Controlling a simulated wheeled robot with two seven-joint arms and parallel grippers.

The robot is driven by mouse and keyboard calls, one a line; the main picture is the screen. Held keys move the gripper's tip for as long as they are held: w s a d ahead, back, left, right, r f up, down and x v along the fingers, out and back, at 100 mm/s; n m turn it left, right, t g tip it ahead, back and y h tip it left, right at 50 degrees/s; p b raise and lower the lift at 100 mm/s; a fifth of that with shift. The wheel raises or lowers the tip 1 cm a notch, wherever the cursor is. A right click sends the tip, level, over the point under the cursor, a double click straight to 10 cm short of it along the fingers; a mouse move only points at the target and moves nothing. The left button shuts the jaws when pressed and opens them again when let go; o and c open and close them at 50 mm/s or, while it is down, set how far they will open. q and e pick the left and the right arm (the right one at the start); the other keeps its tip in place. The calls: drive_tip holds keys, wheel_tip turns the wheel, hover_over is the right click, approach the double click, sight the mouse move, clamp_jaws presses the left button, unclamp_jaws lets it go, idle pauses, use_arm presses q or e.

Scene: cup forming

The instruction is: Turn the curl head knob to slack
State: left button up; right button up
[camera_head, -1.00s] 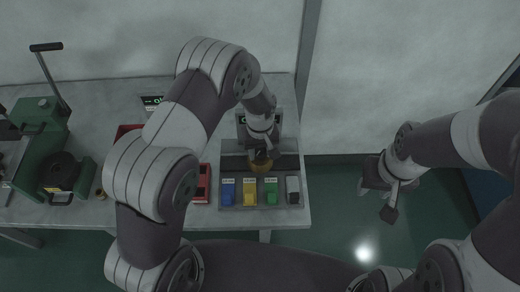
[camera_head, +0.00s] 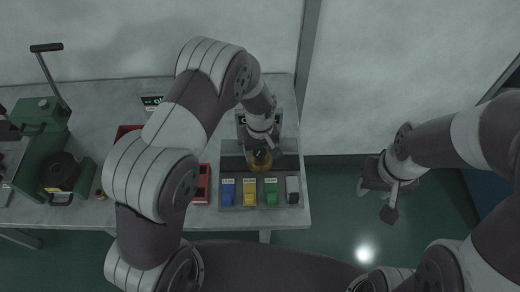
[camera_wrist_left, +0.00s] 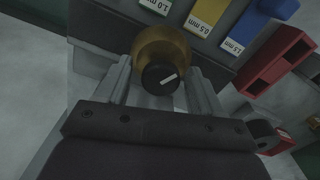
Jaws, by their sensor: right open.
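The knob I take for the curl head knob is a round black cap with a white mark on a rounded brass body. It shows in the left wrist view (camera_wrist_left: 160,78), with the white mark slanting on its top. The brass body (camera_wrist_left: 166,45) also shows in the head view (camera_head: 261,167), on the small station at the table's right end. My left gripper (camera_wrist_left: 161,75) is over it, one finger on each side. I cannot tell whether the fingertips touch the brass. My right gripper (camera_head: 388,200) is open and empty, off the table to the right.
Blue (camera_head: 228,192), yellow (camera_head: 250,192), green (camera_head: 271,192) and grey (camera_head: 292,190) blocks stand in a row before the knob. A red piece (camera_head: 203,184) lies left of them. A green lever press (camera_head: 42,125) is at the far left. Bare floor lies right of the table.

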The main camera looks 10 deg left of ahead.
sight(260, 151)
use_arm(q)
wheel_tip(260, 151, up, 13)
drive_tip(key=b, duration=0.1)
drive_tip(key=shift+f+b, duration=0.15)
drive_tip(key=shift+b, duration=0.25)
